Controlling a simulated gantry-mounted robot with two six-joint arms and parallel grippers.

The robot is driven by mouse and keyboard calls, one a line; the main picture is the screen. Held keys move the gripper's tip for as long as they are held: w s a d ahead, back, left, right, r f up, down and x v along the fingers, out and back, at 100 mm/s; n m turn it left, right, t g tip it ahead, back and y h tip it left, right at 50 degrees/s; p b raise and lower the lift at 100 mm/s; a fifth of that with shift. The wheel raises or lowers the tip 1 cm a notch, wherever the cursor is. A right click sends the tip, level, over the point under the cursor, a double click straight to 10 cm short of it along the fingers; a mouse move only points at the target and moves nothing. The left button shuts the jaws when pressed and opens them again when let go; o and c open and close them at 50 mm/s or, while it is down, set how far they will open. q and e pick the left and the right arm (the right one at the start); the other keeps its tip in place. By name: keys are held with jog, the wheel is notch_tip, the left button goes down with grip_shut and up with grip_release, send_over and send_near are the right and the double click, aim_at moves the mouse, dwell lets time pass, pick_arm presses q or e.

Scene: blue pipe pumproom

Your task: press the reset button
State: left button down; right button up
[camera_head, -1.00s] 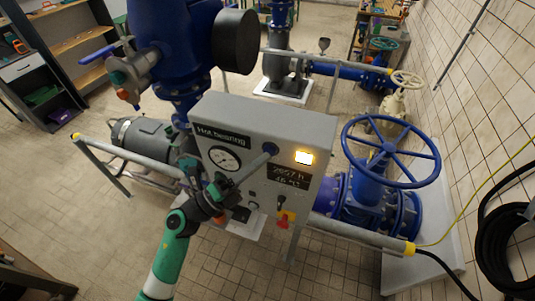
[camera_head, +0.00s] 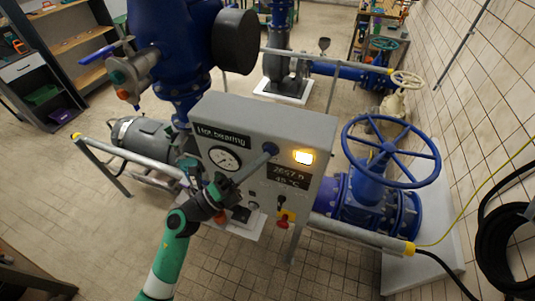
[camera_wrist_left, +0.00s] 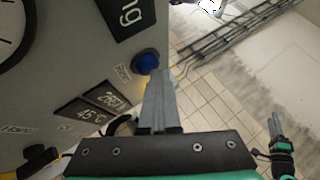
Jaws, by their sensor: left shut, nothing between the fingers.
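The round blue button (camera_head: 270,149) sticks out of the front of the grey control box (camera_head: 310,135), between the gauge and the lit lamp. In the left wrist view the blue button (camera_wrist_left: 146,61) sits at the box's edge. My left gripper (camera_head: 258,162) comes from below left in front of the box, shut and empty, its tips at the button's lower edge. In the left wrist view its shut fingers (camera_wrist_left: 157,78) overlap the button's rim; I cannot tell if they touch it. My right gripper (camera_wrist_left: 275,125) appears at the lower right of that view, away from the box.
The box carries a round gauge (camera_head: 224,158), a lit yellow lamp (camera_head: 304,157), a display (camera_head: 289,175) and a red-yellow switch (camera_head: 285,218). A big blue handwheel (camera_head: 390,151) stands close at right. A grey rail (camera_head: 350,232) runs low in front.

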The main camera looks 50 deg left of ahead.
pick_arm(q)
jog(key=shift+w+a, duration=0.25)
jog(key=shift+w, duration=0.1)
jog(key=shift+s+d+p, duration=0.2)
jog(key=shift+s+p, duration=0.1)
jog(key=shift+s, duration=0.05)
jog(key=s+d+p, duration=0.1)
jog(key=s+d, duration=0.1)
jog(key=s, duration=0.3)
jog(key=shift+s+d+p, duration=0.25)
jog(key=shift+d+p, duration=0.05)
jog(key=shift+d, duration=0.05)
dwell(0.9)
